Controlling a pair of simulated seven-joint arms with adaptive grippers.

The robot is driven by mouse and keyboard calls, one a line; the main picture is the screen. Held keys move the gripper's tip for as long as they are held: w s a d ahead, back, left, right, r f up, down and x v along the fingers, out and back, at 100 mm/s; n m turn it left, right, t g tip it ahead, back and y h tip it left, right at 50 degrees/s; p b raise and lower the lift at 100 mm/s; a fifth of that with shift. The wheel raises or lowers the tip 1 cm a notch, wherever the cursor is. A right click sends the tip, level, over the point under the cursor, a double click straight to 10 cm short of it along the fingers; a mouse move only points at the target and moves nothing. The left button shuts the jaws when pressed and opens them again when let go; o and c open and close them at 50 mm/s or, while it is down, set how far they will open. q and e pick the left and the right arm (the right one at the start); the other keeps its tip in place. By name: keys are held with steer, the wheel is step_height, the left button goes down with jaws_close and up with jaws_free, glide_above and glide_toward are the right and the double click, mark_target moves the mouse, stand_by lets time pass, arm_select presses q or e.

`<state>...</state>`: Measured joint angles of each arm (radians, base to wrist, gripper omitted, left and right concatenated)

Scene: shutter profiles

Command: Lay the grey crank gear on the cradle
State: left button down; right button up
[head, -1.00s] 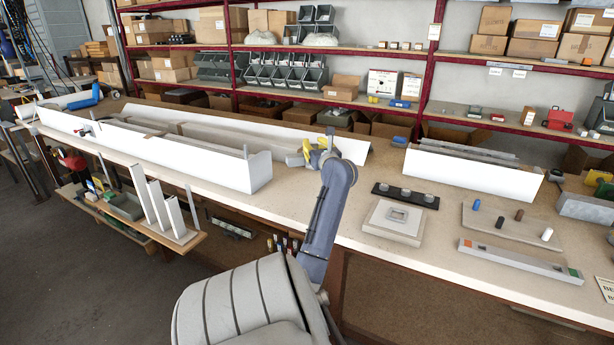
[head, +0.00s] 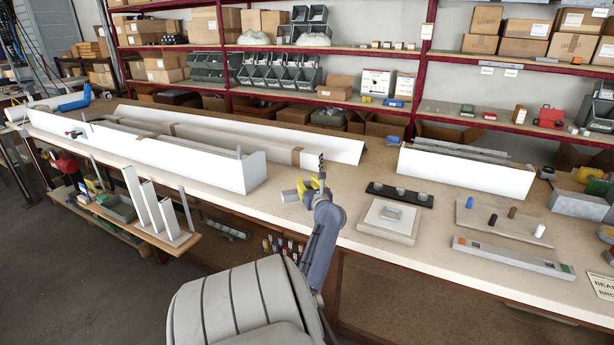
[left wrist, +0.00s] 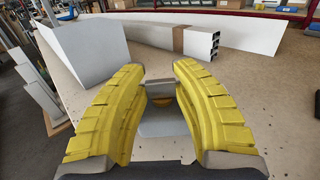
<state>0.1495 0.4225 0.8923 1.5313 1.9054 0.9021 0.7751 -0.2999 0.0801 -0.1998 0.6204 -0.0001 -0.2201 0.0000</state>
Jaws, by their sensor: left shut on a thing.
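My left gripper (head: 303,188), with yellow fingers, is above the front part of the bench, right of the near end of the long white profile. In the left wrist view its two fingers (left wrist: 160,95) are closed in on a grey piece, which I take for the crank gear (left wrist: 162,122); the fingers hide its sides. In the head view a bit of grey (head: 290,196) shows at the fingers. A pale square block (head: 388,226) with a raised grey piece on top lies right of the gripper; it may be the cradle. My right gripper is out of view.
Long white profiles (head: 150,155) fill the left and back of the bench. A black strip with round pads (head: 400,194), a plate with small pegs (head: 500,222) and a long grey bar (head: 512,258) lie to the right. Bare bench top (head: 345,185) lies between gripper and block.

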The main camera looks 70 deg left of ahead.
arm_select(q)
steer(key=shift+f, duration=2.05)
steer(key=shift+f, duration=0.1)
steer(key=c, duration=1.1)
jaws_free()
